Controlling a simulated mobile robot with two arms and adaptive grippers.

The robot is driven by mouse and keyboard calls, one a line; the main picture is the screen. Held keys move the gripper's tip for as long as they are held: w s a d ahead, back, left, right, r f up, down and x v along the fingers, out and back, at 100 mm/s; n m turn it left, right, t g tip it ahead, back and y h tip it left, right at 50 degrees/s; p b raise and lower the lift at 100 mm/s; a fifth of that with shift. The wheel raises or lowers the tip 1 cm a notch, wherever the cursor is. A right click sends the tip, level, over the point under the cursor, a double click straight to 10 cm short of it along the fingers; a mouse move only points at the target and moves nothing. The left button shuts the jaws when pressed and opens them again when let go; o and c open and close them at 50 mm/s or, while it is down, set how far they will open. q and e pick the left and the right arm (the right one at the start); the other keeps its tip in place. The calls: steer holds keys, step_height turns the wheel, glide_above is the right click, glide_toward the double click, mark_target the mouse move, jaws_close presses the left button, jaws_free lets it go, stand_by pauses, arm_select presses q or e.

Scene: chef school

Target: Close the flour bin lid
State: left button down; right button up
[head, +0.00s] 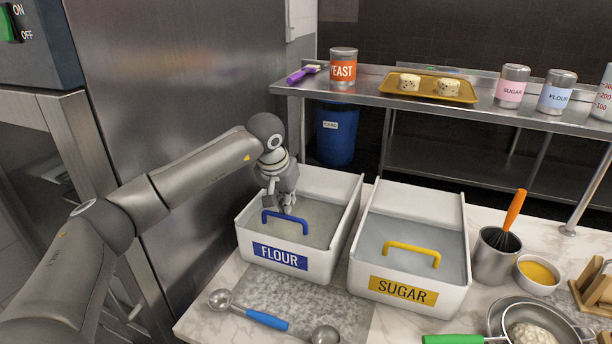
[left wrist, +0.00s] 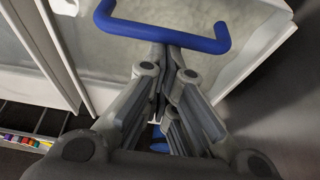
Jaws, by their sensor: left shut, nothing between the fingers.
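The flour bin (head: 325,262) is a white box with a blue FLOUR label, standing on the counter left of the sugar bin. Its pale, see-through lid (head: 318,212) carries a blue handle (head: 298,220). How far the lid covers the bin is hard to tell. My left gripper (head: 288,207) is over the flour bin, just behind the handle. It is shut and empty. In the left wrist view, the blue handle (left wrist: 165,38) crosses close to the shut fingertips; whether they touch it is unclear. My right gripper is not in view.
The sugar bin (head: 400,300) with a yellow handle stands close to the right. A blue-handled scoop (head: 262,318) lies in front. A metal whisk cup (head: 496,262) and a bowl (head: 537,275) stand right. A steel cabinet wall (head: 150,90) borders the left; a shelf (head: 400,95) runs behind.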

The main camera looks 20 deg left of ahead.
arm_select(q)
steer(key=v, duration=1.2)
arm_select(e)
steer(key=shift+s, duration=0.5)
